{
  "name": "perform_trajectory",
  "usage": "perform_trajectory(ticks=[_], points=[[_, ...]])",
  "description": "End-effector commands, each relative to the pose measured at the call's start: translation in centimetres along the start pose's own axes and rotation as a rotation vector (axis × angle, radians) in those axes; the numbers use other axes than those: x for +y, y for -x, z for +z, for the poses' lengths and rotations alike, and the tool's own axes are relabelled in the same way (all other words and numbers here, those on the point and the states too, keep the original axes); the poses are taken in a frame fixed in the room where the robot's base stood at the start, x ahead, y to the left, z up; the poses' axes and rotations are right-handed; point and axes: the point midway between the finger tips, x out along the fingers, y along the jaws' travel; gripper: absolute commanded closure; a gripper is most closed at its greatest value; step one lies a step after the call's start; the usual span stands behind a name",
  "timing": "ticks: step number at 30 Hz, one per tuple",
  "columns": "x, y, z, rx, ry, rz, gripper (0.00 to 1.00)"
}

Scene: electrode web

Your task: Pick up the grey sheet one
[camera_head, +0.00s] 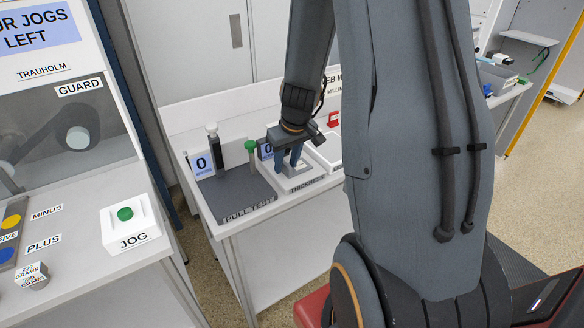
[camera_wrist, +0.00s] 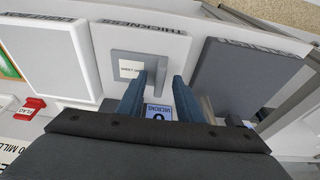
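The grey sheet one (camera_wrist: 124,61) is a flat square with a white label, lying on the pale thickness plate (camera_wrist: 96,71) in the wrist view. A raised grey tab (camera_wrist: 161,74) stands on its right part. My gripper (camera_wrist: 160,78) has its two blue fingers apart, one on each side of the tab, with visible gaps. It looks open and empty. In the head view, my gripper (camera_head: 287,161) points down over the thickness plate (camera_head: 304,180), and the fingers partly hide the sheet. Exact fingertip height cannot be told.
The dark pull test pad (camera_head: 236,198) lies left of the thickness plate, with a black post (camera_head: 215,155) and a green-topped post (camera_head: 251,153) behind. A small display reading 0 (camera_wrist: 157,112) stands by the fingers. A red clamp-like item (camera_wrist: 30,108) is on the other side.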

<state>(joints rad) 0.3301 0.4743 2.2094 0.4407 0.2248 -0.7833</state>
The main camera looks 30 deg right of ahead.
Motion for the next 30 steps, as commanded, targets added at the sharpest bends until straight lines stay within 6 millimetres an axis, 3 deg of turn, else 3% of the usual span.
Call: perform_trajectory(ticks=[2, 8, 22, 26, 30], points=[[0.0, 0.0, 0.0, 0.000, 0.000, 0.000, 0.67], [0.0, 0.0, 0.0, 0.000, 0.000, 0.000, 1.00], [0.0, 0.7, -0.2, 0.002, 0.000, 0.000, 1.00], [0.0, 2.0, -0.7, 0.004, 0.001, 0.000, 1.00], [0.1, 4.5, -1.5, 0.007, 0.002, 0.002, 1.00]])
